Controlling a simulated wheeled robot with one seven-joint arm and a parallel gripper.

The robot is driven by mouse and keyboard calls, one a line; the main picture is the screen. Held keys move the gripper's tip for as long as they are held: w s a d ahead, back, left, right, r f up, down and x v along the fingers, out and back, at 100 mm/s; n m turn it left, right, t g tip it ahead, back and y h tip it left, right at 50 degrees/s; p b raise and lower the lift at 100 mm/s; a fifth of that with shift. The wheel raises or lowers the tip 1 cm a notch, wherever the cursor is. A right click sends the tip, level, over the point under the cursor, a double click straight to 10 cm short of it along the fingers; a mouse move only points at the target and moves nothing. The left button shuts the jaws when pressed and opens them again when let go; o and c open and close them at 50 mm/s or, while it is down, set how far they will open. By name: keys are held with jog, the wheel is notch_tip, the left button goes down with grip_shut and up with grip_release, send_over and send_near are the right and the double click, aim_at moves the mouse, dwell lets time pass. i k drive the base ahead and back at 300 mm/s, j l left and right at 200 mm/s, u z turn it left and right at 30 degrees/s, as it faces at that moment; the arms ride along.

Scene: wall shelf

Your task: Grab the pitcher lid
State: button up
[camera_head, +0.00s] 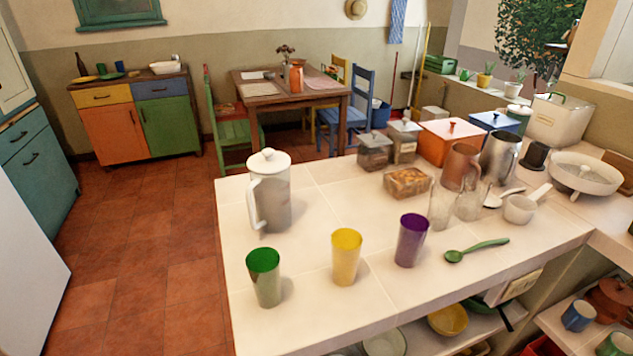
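A tall white pitcher (272,202) stands upright on the near-left part of the white tiled counter (318,203), its handle toward the left front. Its white lid (268,161) with a round knob sits on top of it. My gripper is not in view, so its state does not show.
Green (264,277), yellow (346,256) and purple (411,240) tumblers stand in front and to the right of the pitcher. A green spoon (478,250), clear glasses and metal pitchers (499,158) are farther right. The counter left of the pitcher ends at an edge above the tiled floor.

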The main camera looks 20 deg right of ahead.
aim_at(269, 161)
jog(key=i+j, duration=0.15)
jog(key=j, duration=0.2)
jog(key=i+j+z, duration=0.15)
jog(key=j, duration=0.25)
jog(key=i+j, duration=0.15)
jog(key=j, duration=0.2)
jog(key=i+j+z, duration=0.1)
jog(key=j, duration=0.3)
